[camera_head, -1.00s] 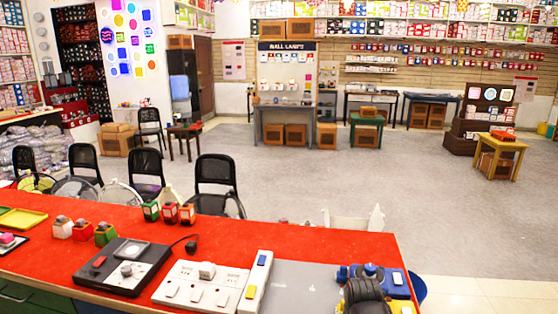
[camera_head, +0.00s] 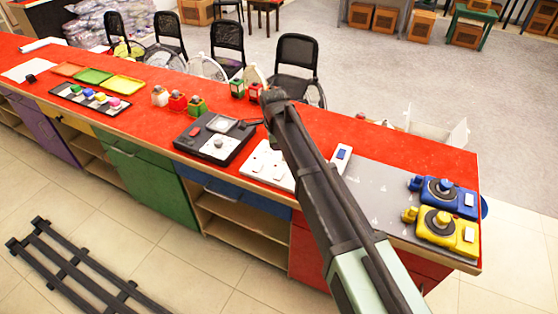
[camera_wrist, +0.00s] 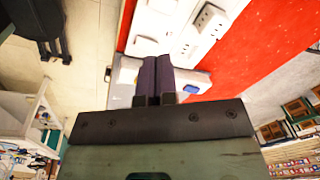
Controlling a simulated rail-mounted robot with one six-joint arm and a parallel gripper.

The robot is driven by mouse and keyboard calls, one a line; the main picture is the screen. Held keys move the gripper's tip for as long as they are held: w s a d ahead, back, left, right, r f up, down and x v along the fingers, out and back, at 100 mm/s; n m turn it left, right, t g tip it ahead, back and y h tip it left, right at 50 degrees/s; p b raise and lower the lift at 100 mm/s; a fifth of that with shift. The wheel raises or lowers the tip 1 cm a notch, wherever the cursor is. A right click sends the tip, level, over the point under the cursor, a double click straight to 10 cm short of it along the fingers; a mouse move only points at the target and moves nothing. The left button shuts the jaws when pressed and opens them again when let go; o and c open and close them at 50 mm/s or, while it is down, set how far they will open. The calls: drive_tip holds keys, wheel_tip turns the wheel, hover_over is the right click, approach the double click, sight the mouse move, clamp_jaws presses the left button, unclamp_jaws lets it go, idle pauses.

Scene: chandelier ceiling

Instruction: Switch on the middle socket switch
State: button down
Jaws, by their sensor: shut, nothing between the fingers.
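A white socket board (camera_head: 262,165) lies on the red counter, partly hidden behind my arm in the head view. The wrist view shows its sockets (camera_wrist: 208,20) at the top and white rocker switches (camera_wrist: 147,45) along its lower edge. I cannot tell the switches' on or off state. A white strip with a blue switch (camera_head: 342,155) lies beside the board; that switch also shows in the wrist view (camera_wrist: 190,89). My gripper (camera_wrist: 157,60) is shut and empty, its dark fingertips in front of the board's switch edge. Whether they touch is unclear. The head view does not show the fingertips clearly.
A black panel with a knob (camera_head: 215,138) lies left of the board. Blue (camera_head: 440,190) and yellow (camera_head: 445,225) devices sit at the counter's right end. Small coloured items (camera_head: 178,102) stand further left. Black chairs (camera_head: 296,65) stand behind the red counter (camera_head: 400,145).

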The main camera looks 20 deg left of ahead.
sight(281, 171)
drive_tip(key=m, duration=0.2)
drive_tip(key=w+m, duration=0.1)
drive_tip(key=m, duration=0.3)
drive_tip(key=shift+w+a+m, duration=0.2)
drive_tip(key=shift+w+m, duration=0.05)
drive_tip(key=shift+m, duration=0.05)
drive_tip(key=shift+f, duration=0.1)
drive_tip(key=f+b, duration=0.4)
drive_tip(key=w+f+b, duration=0.1)
drive_tip(key=f+b, duration=0.8)
drive_tip(key=shift+w+d+f+b, duration=0.1)
drive_tip(key=shift+w+f+b, duration=0.1)
drive_tip(key=shift+w+b, duration=0.2)
drive_tip(key=shift+w+f, duration=0.1)
drive_tip(key=shift+f, duration=0.15)
drive_tip(key=shift+r, duration=0.1)
